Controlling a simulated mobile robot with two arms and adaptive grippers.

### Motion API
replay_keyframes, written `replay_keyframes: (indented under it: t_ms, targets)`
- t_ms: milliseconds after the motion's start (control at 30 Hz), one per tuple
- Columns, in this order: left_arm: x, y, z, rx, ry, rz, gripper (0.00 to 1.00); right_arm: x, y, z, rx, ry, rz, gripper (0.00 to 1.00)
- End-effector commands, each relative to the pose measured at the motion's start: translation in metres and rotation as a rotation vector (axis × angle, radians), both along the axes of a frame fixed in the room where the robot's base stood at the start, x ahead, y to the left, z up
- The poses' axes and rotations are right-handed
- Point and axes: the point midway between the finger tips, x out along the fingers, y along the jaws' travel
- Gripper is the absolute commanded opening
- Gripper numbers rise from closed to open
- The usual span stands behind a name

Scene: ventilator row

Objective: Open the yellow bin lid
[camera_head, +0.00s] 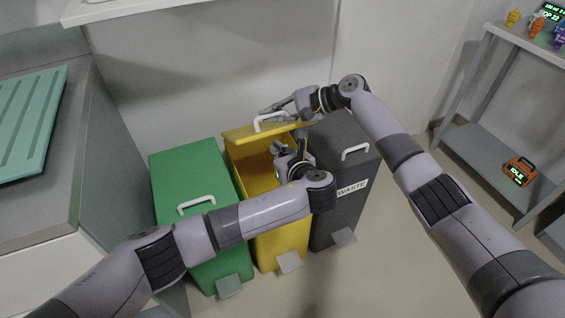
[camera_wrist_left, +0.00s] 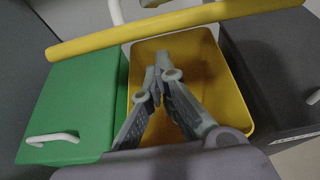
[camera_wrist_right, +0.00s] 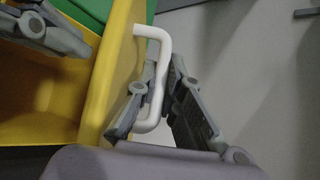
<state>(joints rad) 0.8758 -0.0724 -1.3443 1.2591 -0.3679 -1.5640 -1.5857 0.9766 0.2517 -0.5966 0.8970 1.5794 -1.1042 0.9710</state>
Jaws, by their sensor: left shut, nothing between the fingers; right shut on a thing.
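The yellow bin (camera_head: 280,245) stands between the green bin and the dark waste bin. Its yellow lid (camera_head: 244,132) is raised at the back, and the bin's interior shows open. The white lid handle (camera_head: 262,119) also shows in the right wrist view (camera_wrist_right: 151,32). My right gripper (camera_head: 268,109) is shut on the white handle, with its fingers around the bar. My left gripper (camera_head: 278,146) is shut and empty, over the bin's opening below the lid. In the left wrist view (camera_wrist_left: 157,75) its fingertips meet above the yellow interior.
The green bin (camera_head: 190,165) with a shut lid stands left. The dark waste bin (camera_head: 335,140) with a shut lid stands right. A counter with a teal tray (camera_head: 28,120) is at left. A shelf (camera_head: 480,150) stands at right. The floor in front is clear.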

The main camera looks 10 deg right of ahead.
Motion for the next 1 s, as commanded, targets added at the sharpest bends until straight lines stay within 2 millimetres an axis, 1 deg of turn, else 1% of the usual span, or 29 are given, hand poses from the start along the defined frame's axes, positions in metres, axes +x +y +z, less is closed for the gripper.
replay_keyframes:
  t_ms: [133,467,700,900,933,1000]
  targets:
    - [0.005,0.002,0.007,0.0,0.0,0.0,0.0,0.0,-0.001,0.0,-0.002,-0.003,0.0,0.0]
    - [0.005,0.002,0.008,0.0,0.001,0.0,0.0,0.0,-0.001,0.0,-0.002,-0.003,0.0,0.0]
    - [0.014,0.005,0.025,-0.02,0.055,0.001,0.0,0.0,-0.001,0.0,-0.002,-0.002,0.001,0.0]
    - [0.016,0.006,0.027,-0.017,0.05,0.003,0.0,-0.002,-0.001,-0.003,-0.006,0.003,0.004,0.0]
    - [0.016,0.006,0.028,-0.018,0.049,0.003,0.0,-0.002,-0.001,-0.003,-0.006,0.005,0.005,0.09]
    - [0.016,0.007,0.028,-0.018,0.047,0.004,0.0,-0.002,-0.001,-0.004,-0.007,0.006,0.006,0.14]
